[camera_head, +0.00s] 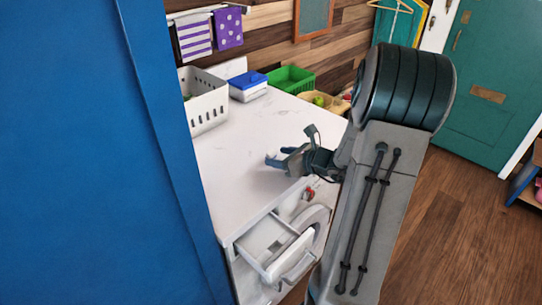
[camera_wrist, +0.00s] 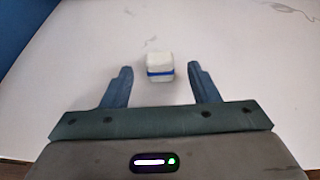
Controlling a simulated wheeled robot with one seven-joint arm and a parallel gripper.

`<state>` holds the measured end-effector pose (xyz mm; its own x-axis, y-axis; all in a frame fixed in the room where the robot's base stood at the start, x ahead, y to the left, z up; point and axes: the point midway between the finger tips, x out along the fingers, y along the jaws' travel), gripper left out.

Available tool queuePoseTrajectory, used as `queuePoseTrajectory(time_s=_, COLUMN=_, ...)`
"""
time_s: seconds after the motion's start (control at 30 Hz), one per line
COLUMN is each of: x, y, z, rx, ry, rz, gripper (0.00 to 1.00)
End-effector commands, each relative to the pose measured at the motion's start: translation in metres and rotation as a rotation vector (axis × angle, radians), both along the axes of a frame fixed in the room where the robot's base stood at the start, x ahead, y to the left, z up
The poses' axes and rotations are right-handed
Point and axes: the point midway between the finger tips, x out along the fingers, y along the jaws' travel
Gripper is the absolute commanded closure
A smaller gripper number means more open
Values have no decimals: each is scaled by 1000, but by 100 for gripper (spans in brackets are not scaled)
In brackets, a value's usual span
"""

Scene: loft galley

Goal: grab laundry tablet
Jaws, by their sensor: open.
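The laundry tablet (camera_wrist: 160,67) is a small white block with a blue band. In the wrist view it sits on the white countertop (camera_wrist: 230,35), just ahead of and between my fingertips. My gripper (camera_wrist: 158,78) is open, with one finger to each side of the tablet and nothing held. The head view shows my gripper (camera_head: 275,156) over the counter near its front right edge. I cannot make out the tablet in the head view.
A white basket (camera_head: 206,103), a blue-lidded box (camera_head: 248,86) and a green basket (camera_head: 291,79) stand along the counter's back. An open drawer (camera_head: 272,244) juts out below the front edge. A blue panel (camera_head: 75,150) blocks the left. The counter's middle is clear.

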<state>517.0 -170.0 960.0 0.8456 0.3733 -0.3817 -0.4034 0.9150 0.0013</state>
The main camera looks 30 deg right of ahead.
Motion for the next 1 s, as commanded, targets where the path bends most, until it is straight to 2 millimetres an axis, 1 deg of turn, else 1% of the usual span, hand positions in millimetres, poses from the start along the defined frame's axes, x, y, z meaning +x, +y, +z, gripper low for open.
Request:
queuePoseTrajectory(time_s=0.17, x=10, y=4, z=-3, rx=0, ry=1, rz=-1, gripper=45)
queuePoseTrajectory(time_s=0.33, x=32, y=14, z=-8, rx=1, ry=2, rz=-1, gripper=45)
queuePoseTrajectory(time_s=0.4, x=40, y=17, z=-13, rx=1, ry=2, rz=-2, gripper=45)
queuePoseTrajectory(time_s=0.5, x=48, y=20, z=-16, rx=1, ry=1, rz=-3, gripper=45)
queuePoseTrajectory(time_s=0.77, x=50, y=21, z=-18, rx=-2, ry=1, rz=-4, gripper=45)
queuePoseTrajectory(time_s=0.87, x=50, y=21, z=-18, rx=-2, ry=0, rz=-4, gripper=70)
queuePoseTrajectory(time_s=0.9, x=50, y=21, z=-18, rx=-2, ry=0, rz=-4, gripper=82)
queuePoseTrajectory(time_s=0.93, x=50, y=21, z=-18, rx=-2, ry=0, rz=-4, gripper=90)
queuePoseTrajectory(time_s=0.97, x=50, y=21, z=-18, rx=-2, ry=1, rz=-4, gripper=93)
queuePoseTrajectory(time_s=1.0, x=50, y=21, z=-18, rx=-2, ry=0, rz=-4, gripper=93)
